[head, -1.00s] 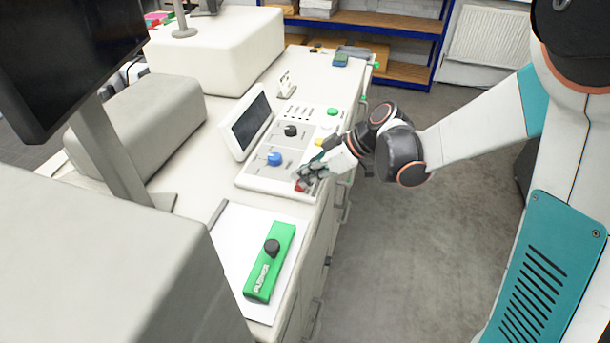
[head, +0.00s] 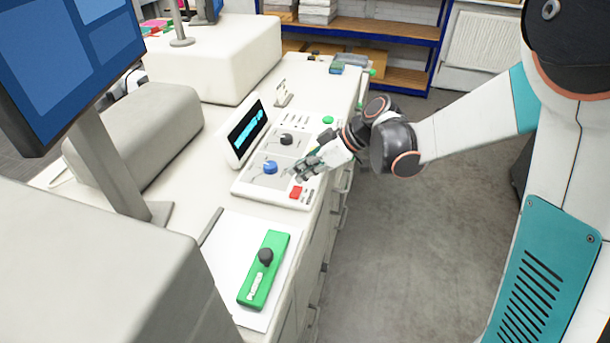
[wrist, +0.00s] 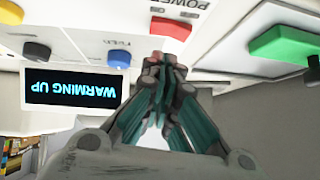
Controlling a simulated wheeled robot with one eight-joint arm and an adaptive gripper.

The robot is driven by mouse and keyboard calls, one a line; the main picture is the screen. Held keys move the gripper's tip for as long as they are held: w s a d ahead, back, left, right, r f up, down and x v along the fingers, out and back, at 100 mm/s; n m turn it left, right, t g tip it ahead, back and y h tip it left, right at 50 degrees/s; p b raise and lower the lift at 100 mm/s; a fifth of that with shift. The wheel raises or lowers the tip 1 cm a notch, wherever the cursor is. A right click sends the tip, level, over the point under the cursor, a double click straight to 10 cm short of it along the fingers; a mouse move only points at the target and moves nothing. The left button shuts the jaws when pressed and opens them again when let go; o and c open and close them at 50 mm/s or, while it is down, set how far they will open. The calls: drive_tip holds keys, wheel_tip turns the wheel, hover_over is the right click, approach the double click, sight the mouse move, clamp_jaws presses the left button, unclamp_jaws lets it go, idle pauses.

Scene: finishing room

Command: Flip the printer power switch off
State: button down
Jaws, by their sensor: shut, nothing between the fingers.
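The red power switch (head: 296,192) sits at the near right corner of the white control panel (head: 262,190). In the wrist view the red switch (wrist: 171,28) lies beside the upside-down word POWER, just beyond the fingertips. My gripper (head: 298,172) is shut and empty, over the panel slightly behind the switch; in the wrist view its fingers (wrist: 160,62) are together. They look close to the switch but apart from it. The panel's small screen (head: 247,131) is lit and reads WARMING UP in the wrist view (wrist: 78,90). The switch's tilt is too small to tell.
A blue knob (head: 270,167) and a black knob (head: 286,140) stand on the panel left of and behind my gripper. A large monitor (head: 70,62) stands at left. Floor right of the counter is clear.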

drive_tip(key=p+v, duration=0.1)
drive_tip(key=v, duration=1)
drive_tip(key=shift+a+r, duration=0.2)
drive_tip(key=shift+r, duration=0.1)
drive_tip(key=shift+a, duration=0.2)
drive_tip(key=shift+s+a+r+b, duration=0.2)
drive_tip(key=shift+s+a+b, duration=0.2)
drive_tip(key=shift+b, duration=0.45)
